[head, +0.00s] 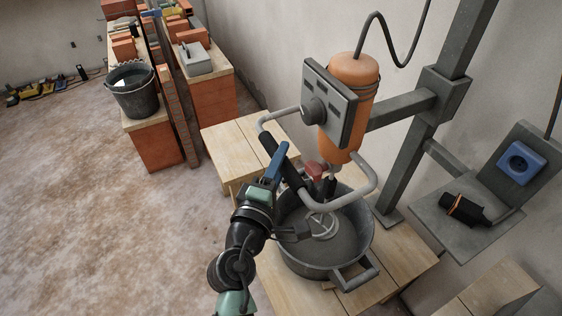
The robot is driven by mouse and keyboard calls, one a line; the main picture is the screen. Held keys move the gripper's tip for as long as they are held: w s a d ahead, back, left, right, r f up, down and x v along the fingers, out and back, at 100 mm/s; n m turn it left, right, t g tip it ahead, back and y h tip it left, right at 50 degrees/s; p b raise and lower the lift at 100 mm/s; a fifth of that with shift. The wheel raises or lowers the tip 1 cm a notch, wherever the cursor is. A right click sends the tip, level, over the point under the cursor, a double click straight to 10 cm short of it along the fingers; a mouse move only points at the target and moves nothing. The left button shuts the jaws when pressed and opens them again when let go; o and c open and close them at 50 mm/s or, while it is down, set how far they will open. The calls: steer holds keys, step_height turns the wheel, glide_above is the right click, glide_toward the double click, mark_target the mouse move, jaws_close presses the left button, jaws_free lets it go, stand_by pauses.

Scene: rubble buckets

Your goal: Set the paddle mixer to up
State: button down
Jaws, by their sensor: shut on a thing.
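The paddle mixer has an orange motor body (352,75) with a grey control box (331,102) and round knob, carried on a grey upright stand (405,140). A bent tube handle (345,200) loops round it, with a black grip on its left side. The mixer's paddle (323,222) hangs low inside a grey metal tub (310,262). My gripper (284,180) reaches up from below and is shut at the black grip; the exact finger contact is partly hidden. A blue part shows beside the grip.
The tub stands on a wooden bench (411,262) near the wall. A grey shelf (450,232) at right holds a black and orange plug, below a blue socket (521,163). A bucket (134,90) and bricks stand at upper left.

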step_height(320, 180, up, 25)
steer(key=p, duration=1.9)
steer(key=c, duration=0.6)
jaws_free()
steer(key=shift+o, duration=0.2)
steer(key=shift+f, duration=0.15)
steer(key=b+v, duration=0.4)
steer(key=v, duration=0.9)
